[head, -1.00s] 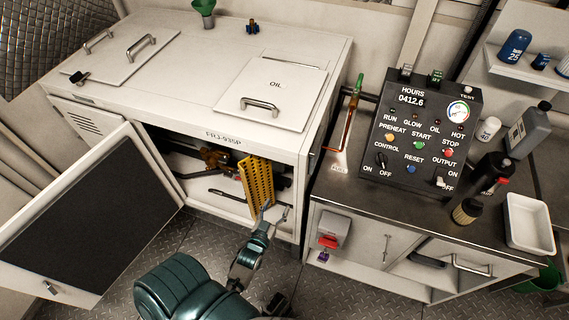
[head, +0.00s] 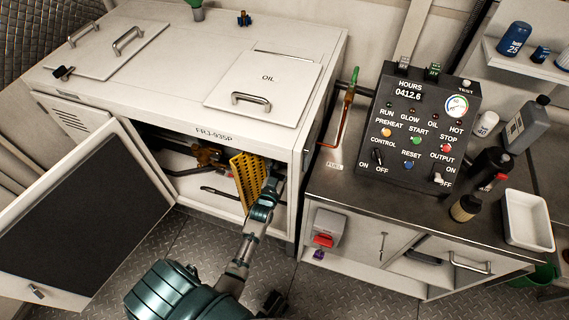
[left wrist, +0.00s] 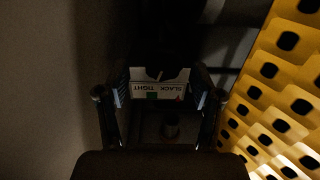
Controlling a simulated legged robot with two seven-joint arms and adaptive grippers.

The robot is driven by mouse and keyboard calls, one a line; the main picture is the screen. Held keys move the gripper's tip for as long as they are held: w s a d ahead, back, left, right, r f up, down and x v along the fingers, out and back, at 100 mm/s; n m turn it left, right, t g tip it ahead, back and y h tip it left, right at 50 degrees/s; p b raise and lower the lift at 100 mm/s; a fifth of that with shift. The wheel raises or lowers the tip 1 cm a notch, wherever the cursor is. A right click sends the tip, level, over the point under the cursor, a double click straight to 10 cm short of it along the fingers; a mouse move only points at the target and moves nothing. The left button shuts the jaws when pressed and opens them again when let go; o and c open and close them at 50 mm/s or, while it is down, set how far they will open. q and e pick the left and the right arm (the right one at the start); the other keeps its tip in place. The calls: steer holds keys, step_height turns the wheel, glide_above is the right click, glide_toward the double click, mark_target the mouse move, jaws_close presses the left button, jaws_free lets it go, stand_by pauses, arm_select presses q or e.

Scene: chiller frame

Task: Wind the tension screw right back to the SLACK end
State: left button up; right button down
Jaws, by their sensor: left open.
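My left gripper (head: 271,187) reaches into the open cabinet bay, at the right edge of the yellow perforated guard (head: 246,178). In the left wrist view the gripper (left wrist: 159,95) is open, its fingers apart on either side of a white label plate (left wrist: 158,89) reading SLACK and TIGHT. A green mark and a red mark show on the plate. Nothing is clearly held. The yellow guard (left wrist: 285,95) is close on the right.
The cabinet door (head: 85,215) hangs open at left. The bay's right side wall (head: 297,190) is close to my left arm. A control panel (head: 415,130) stands on the bench at right. The wrist view is dark around the plate.

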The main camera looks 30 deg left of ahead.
arm_select(q)
steer(key=shift+w+a+f, duration=0.15)
steer(key=shift+w+a, duration=0.5)
steer(key=shift+w, duration=0.2)
steer(key=shift+d, duration=0.3)
steer(key=shift+c, duration=0.9)
steer(key=shift+d, duration=0.1)
steer(key=c, duration=0.8)
steer(key=shift+c, duration=0.6)
steer(key=shift+r+n, duration=0.2)
steer(key=shift+n, duration=0.1)
steer(key=shift+s+a+p, duration=0.1)
steer(key=shift+a+p, duration=0.1)
steer(key=shift+p, duration=0.2)
steer(key=shift+f+n, duration=0.1)
steer(key=shift+n, duration=0.3)
steer(key=shift+d, duration=0.1)
arm_select(e)
steer(key=shift+a+f, duration=0.15)
steer(key=shift+f, duration=0.75)
